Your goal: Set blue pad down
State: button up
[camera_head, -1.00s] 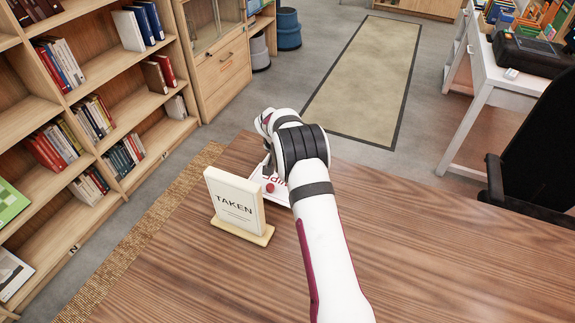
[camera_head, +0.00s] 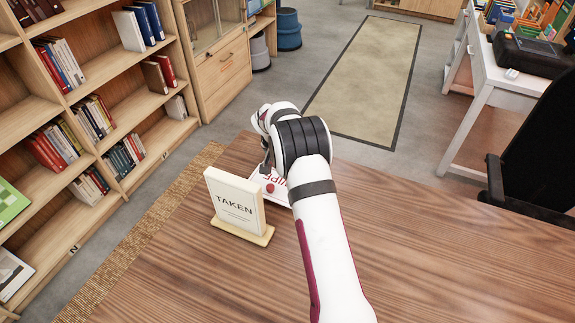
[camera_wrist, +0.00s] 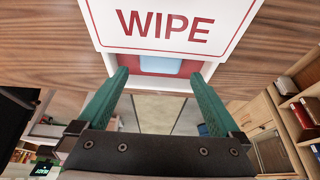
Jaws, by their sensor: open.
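A white board with a red border and the word WIPE (camera_wrist: 165,22) lies on the wooden table; part of it shows beyond my arm in the head view (camera_head: 283,188). A light blue pad (camera_wrist: 158,64) lies on the red area at the board's edge in the wrist view. My gripper (camera_wrist: 159,74) has two green fingers, spread apart, with the pad between and just beyond their tips. I cannot tell whether the fingers touch it. In the head view my arm hides the pad and most of the gripper.
A cream TAKEN sign (camera_head: 236,202) stands on the wooden table (camera_head: 450,255), left of my arm, close to the board. The table's right side is clear. A black chair (camera_head: 535,150) stands beyond its right edge.

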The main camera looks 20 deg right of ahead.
jog(key=v, duration=0.8)
jog(key=s+a+r+n+g+y, duration=0.1)
jog(key=s+a+r, duration=0.1)
jog(key=s+r, duration=0.3)
jog(key=s+a+r, duration=0.2)
jog(key=s, duration=0.6)
jog(key=s+a+r+n+g+y, duration=0.1)
jog(key=s+a+r, duration=0.25)
jog(key=s, duration=0.25)
jog(key=s+a+n+y, duration=0.1)
jog(key=s+a, duration=0.2)
jog(key=s, duration=0.8)
jog(key=s+a+g+y, duration=0.1)
jog(key=s+a+y, duration=0.1)
jog(key=s, duration=0.9)
jog(key=shift+s+a+f+n, duration=0.2)
jog(key=shift+a+f+n, duration=0.2)
jog(key=shift+a, duration=0.3)
